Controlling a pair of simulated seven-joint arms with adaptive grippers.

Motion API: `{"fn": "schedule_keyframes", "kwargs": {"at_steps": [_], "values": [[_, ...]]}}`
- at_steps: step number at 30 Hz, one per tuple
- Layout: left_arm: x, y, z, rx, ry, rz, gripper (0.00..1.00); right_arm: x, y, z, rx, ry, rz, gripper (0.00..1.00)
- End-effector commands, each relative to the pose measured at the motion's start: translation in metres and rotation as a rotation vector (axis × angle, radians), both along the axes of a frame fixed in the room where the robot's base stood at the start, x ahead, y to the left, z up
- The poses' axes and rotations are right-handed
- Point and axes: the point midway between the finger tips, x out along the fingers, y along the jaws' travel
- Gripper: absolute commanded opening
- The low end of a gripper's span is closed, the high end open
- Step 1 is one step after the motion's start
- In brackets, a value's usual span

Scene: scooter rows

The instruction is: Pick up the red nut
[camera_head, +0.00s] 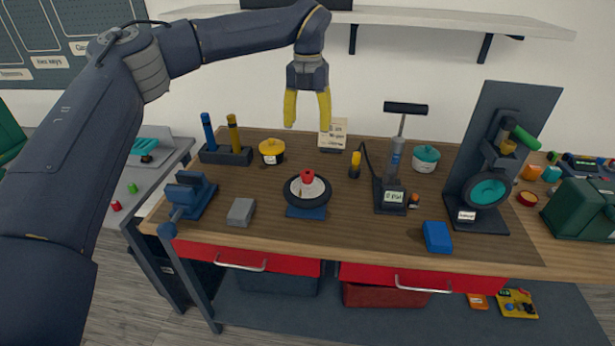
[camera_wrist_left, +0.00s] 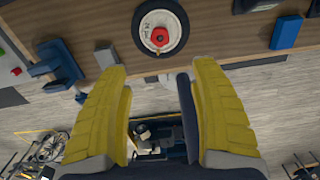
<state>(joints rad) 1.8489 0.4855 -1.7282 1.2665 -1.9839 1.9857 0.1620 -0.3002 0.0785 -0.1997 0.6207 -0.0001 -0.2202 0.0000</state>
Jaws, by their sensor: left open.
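The red nut (camera_head: 307,177) sits on top of a small wheel (camera_head: 318,194) with a dark tyre and pale disc. The wheel lies flat on a blue stand (camera_head: 305,212) on the bench. In the left wrist view, the nut (camera_wrist_left: 160,37) shows near the top centre, on the white hub of the wheel (camera_wrist_left: 178,20). My left gripper (camera_head: 307,108) points down with its yellow fingers apart and empty, well above the bench and apart from the nut. Its open fingers (camera_wrist_left: 155,75) also fill the lower left wrist view. My right gripper is not in view.
A blue vise (camera_head: 187,194) and grey block (camera_head: 241,211) stand left of the wheel. A yellow pot (camera_head: 271,150) and a small card (camera_head: 333,133) stand behind it. A pump (camera_head: 393,165) is to its right, and a blue box (camera_head: 437,237) lies near the front edge.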

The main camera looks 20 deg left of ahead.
Motion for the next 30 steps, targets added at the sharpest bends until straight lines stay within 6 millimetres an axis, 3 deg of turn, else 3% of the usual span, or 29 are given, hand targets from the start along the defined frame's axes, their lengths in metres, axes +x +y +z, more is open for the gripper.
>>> {"fn": "schedule_keyframes", "kwargs": {"at_steps": [5, 21, 30], "values": [[0.0, 0.0, -0.013, -0.002, 0.001, -0.043, 0.63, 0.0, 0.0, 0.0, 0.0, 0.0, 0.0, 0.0], [0.0, 0.0, -0.104, -0.002, 0.001, -0.04, 0.63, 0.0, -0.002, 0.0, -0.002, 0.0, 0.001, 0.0], [0.0, -0.001, -0.122, -0.003, -0.001, -0.04, 0.63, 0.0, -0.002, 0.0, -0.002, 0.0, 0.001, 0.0]]}}
